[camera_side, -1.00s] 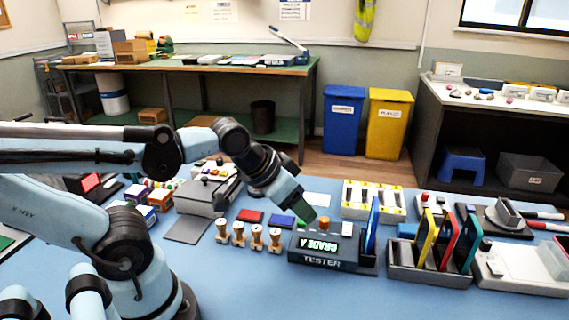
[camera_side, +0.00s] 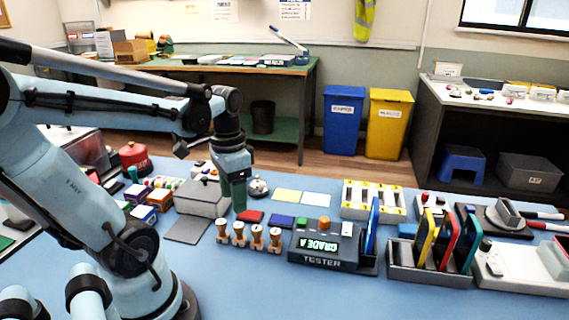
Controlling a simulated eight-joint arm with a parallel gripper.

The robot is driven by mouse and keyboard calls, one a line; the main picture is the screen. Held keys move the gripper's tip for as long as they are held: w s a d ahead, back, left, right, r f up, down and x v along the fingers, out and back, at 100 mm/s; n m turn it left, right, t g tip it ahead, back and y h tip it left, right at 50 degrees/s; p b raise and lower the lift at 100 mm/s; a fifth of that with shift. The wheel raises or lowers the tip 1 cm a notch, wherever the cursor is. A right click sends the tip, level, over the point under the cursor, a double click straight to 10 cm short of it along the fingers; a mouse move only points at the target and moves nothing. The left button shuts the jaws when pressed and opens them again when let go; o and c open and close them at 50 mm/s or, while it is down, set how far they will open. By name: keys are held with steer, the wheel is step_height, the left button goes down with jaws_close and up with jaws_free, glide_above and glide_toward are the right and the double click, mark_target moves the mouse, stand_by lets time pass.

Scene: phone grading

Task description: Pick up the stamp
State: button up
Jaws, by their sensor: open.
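Several wooden-handled stamps (camera_side: 239,234) stand upright in a row on the blue table, left of the tester. My gripper (camera_side: 239,208) points straight down above and just behind the row, over the area of the red ink pad (camera_side: 250,217). It is open, with nothing seen between its fingers, and looks apart from the stamps. A blue ink pad (camera_side: 281,221) lies beside the red one. The tester (camera_side: 323,262) shows "GRADE A", with a blue phone (camera_side: 372,226) standing at its right end.
A rack (camera_side: 428,273) with several coloured phones stands right of the tester. A grey box (camera_side: 203,198) and a flat grey plate (camera_side: 187,229) lie left of the stamps. A bell (camera_side: 258,187) is behind my gripper. The table in front of the stamps is clear.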

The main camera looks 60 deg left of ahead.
mark_target(239, 225)
steer(key=shift+f, duration=2.4)
steer(key=shift+w+a+f, duration=0.1)
steer(key=shift+w+f, duration=0.05)
steer(key=shift+f, duration=0.7)
steer(key=shift+w+a+f, duration=0.1)
steer(key=shift+w+f, duration=0.05)
steer(key=shift+f, duration=1.55)
steer(key=shift+c, duration=0.2)
jaws_close()
steer(key=shift+r, duration=0.1)
steer(key=shift+r, duration=1.75)
steer(key=d+r, duration=0.7)
steer(key=d, duration=0.4)
steer(key=shift+s+d+r, duration=0.15)
steer(key=shift+s+d, duration=0.1)
steer(key=shift+d, duration=0.15)
